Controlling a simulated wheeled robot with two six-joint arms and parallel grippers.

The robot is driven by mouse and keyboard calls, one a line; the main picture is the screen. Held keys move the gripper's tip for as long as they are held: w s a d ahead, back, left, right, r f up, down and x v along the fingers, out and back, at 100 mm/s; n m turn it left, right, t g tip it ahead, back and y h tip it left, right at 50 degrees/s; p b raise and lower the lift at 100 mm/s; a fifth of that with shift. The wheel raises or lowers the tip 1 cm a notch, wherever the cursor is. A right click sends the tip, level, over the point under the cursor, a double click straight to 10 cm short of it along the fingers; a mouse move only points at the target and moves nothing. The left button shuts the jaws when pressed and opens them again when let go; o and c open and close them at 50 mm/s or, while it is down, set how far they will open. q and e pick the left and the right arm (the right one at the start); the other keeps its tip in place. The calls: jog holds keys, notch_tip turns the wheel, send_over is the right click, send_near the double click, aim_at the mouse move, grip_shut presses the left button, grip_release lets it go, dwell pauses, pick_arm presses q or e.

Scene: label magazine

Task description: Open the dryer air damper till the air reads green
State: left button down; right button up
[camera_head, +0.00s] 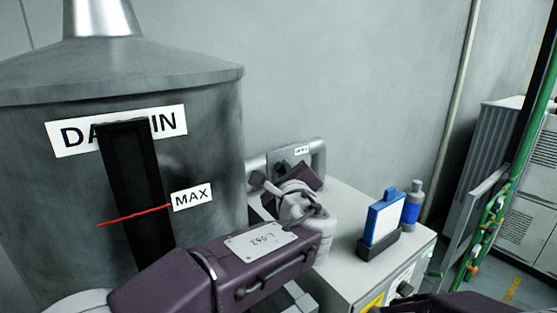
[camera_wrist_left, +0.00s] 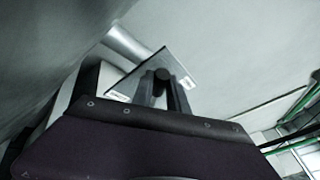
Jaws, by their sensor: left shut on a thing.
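The grey air damper is partly hidden behind my left gripper. In the left wrist view, a grey plate (camera_wrist_left: 182,65) with white labels at two corners stands in front of the gripper. My left gripper (camera_wrist_left: 168,88) is shut on a dark round knob (camera_wrist_left: 163,74) in front of this plate. In the head view, my left gripper (camera_head: 270,185) is at the damper, its fingertips mostly hidden. No green air reading can be made out.
A large grey drum (camera_head: 213,150) stands at the left, marked MAX with a red line. A blue-framed card (camera_head: 384,219) and a blue-and-grey bottle (camera_head: 412,207) stand on the cabinet (camera_head: 345,200). Green pipes (camera_head: 492,225) stand at the right.

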pick_arm(q)
jog(key=shift+w+d+r+m+p, duration=0.1)
jog(key=shift+r+m+p, duration=0.05)
jog(key=shift+r+p, duration=0.2)
jog(key=shift+w+d+r+m+p, duration=0.1)
jog(key=shift+r+m+p, duration=0.1)
jog(key=shift+r, duration=0.15)
jog(key=shift+d+f+g, duration=0.15)
jog(key=shift+f+g, duration=0.15)
pick_arm(e)
notch_tip(320, 180, up, 3)
jog(key=shift+r, duration=0.15)
pick_arm(q)
jog(key=c, duration=1.3)
grip_release()
jog(key=shift+w, duration=0.1)
jog(key=b+v, duration=0.3)
jog(key=v, duration=0.6)
pick_arm(e)
notch_tip(320, 180, down, 4)
jog(key=shift+r, duration=0.25)
